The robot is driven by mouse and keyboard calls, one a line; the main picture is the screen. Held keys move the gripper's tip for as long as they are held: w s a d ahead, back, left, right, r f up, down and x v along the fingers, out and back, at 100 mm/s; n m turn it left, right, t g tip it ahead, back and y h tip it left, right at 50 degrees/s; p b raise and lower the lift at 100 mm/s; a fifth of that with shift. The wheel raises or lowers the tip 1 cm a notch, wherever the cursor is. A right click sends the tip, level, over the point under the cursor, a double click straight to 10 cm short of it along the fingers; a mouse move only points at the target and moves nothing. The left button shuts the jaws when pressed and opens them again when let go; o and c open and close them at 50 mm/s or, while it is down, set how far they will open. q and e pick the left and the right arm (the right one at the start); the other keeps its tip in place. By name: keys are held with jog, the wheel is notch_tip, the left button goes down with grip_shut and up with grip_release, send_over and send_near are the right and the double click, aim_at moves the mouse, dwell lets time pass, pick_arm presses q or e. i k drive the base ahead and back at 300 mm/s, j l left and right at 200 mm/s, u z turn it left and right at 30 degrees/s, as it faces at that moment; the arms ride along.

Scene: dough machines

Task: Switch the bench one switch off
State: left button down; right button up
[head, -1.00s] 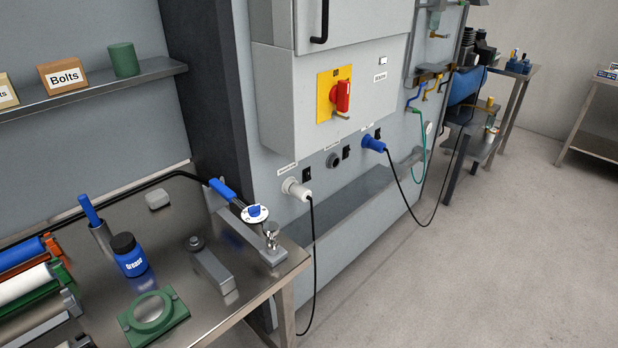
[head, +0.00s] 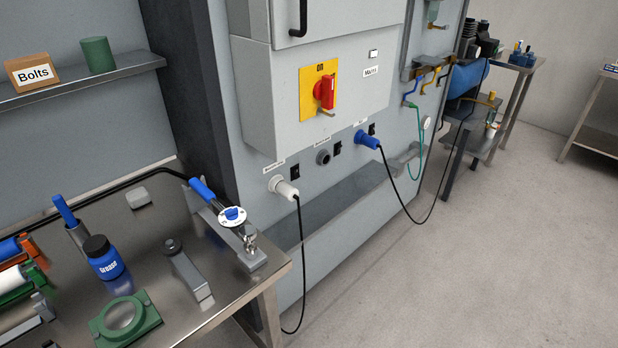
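A grey electrical panel stands against the wall with a row of sockets, each with a small black switch beside it. The left switch (head: 295,171) is by a white plug (head: 284,187) with a black cable. The middle switch (head: 337,149) is by an empty dark socket (head: 323,157). The right switch (head: 372,129) is by a blue plug (head: 367,140). The small labels above the sockets are too small to read surely, and the switch positions cannot be told. Neither of my grippers is in view.
A red rotary switch (head: 324,92) on a yellow plate sits on the cabinet above. A steel workbench (head: 150,235) at the left holds a blue grease jar (head: 103,258), a blue-handled tool (head: 215,200) and a green ring part (head: 125,318). The floor (head: 450,270) at right is clear.

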aim_at(296, 175)
jog(key=i+l, duration=0.15)
jog(key=l, duration=0.15)
jog(key=i+l+u, duration=0.1)
jog(key=l, duration=0.25)
jog(key=i+l, duration=0.25)
jog(key=i+l+u, duration=0.1)
jog(key=l, duration=0.3)
jog(key=i+l+u, duration=0.1)
jog(key=l, duration=0.25)
jog(key=i+l, duration=0.25)
jog(key=i+l+u, duration=0.1)
jog(key=l, duration=0.4)
jog(key=i+l, duration=0.15)
jog(key=l, duration=0.2)
